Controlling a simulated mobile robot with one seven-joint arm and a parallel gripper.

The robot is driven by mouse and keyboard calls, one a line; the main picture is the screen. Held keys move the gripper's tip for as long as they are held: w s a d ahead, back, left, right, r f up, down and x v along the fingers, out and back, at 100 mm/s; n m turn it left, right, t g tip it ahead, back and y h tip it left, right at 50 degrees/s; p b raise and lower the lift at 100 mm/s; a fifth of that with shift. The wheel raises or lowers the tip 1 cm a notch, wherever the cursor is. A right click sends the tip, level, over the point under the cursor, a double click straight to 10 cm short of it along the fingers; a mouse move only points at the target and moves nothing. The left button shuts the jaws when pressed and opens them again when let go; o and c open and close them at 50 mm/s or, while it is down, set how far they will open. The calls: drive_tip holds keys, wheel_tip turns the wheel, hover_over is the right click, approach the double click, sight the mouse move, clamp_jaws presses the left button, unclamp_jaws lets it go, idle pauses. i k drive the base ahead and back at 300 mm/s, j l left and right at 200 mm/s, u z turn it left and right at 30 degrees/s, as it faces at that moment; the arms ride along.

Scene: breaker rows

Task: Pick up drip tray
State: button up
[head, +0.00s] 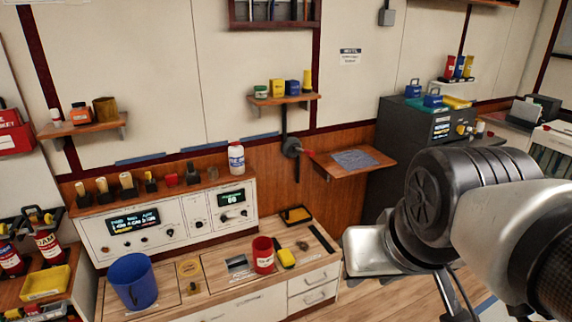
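A small shallow dark tray (297,215), which looks like the drip tray, sits at the back right of the wooden workbench (213,288). Its inside looks brownish yellow. No label on it can be read. My arm reaches in from the right edge, and its links cover the area right of the bench. My gripper's fingertips do not show, so I cannot see whether they are open or shut. No part of my arm touches the dark tray in this view.
A wooden wall shelf (380,160) juts out right of the tray. A yellow bin (45,283) sits far left.

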sight(295, 216)
drive_tip(key=i+l+u, duration=0.35)
drive_tip(key=i+l, duration=0.5)
drive_tip(key=i, duration=0.25)
drive_tip(key=i+l+u, duration=0.4)
drive_tip(key=i+l, duration=0.55)
drive_tip(key=l, duration=0.15)
